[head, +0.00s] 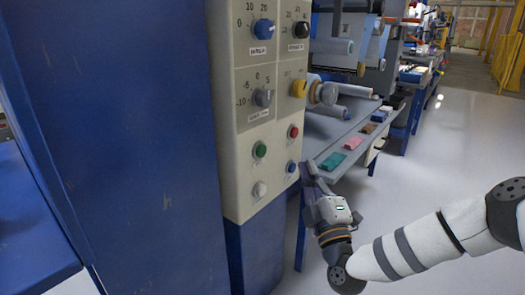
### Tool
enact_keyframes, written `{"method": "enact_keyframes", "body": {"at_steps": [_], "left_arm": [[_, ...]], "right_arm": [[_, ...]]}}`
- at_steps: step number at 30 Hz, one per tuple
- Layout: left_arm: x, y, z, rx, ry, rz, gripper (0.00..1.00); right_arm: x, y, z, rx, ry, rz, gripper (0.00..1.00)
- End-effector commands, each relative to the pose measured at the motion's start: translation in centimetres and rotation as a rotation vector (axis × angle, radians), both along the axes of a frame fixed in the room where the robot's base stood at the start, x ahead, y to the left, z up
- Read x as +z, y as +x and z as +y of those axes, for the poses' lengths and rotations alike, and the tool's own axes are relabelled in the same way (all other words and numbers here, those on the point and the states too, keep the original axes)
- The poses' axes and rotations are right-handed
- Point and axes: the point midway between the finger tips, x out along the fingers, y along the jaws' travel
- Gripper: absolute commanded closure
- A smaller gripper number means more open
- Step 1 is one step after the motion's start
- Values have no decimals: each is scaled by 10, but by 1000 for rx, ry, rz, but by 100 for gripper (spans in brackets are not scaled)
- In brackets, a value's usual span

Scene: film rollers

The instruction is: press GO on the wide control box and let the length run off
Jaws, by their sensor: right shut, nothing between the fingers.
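The wide control box (244,190) is a beige panel on a blue cabinet, with dials above and buttons below. A green button (260,150) and a red button (293,132) sit under the dials. A white button (260,189) and a blue button (291,167) are lower down. The button labels are too small to read, so I cannot tell which is GO. My right gripper (309,173) is shut and empty, its fingertips beside the panel's right edge, just right of the blue button. I cannot tell whether it touches the panel. My left gripper is out of view.
A large blue cabinet side (120,140) fills the left. Behind my right gripper, a grey bench (330,135) carries rollers (325,93) and small coloured blocks, one green (332,161) and one pink (353,143). Open pale floor (450,150) lies to the right.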

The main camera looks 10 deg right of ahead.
Motion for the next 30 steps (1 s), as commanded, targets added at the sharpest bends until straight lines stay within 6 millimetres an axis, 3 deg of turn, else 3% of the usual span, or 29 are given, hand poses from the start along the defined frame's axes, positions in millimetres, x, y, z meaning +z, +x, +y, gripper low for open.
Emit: {"method": "enact_keyframes", "body": {"at_steps": [15, 21, 30], "left_arm": [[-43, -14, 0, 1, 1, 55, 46], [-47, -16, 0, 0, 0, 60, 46], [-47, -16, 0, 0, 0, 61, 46]], "right_arm": [[-6, 51, 40, 2, 0, 3, 100], [-2, 66, 51, 0, 0, 1, 100], [0, 69, 54, 0, 0, 0, 100]]}}
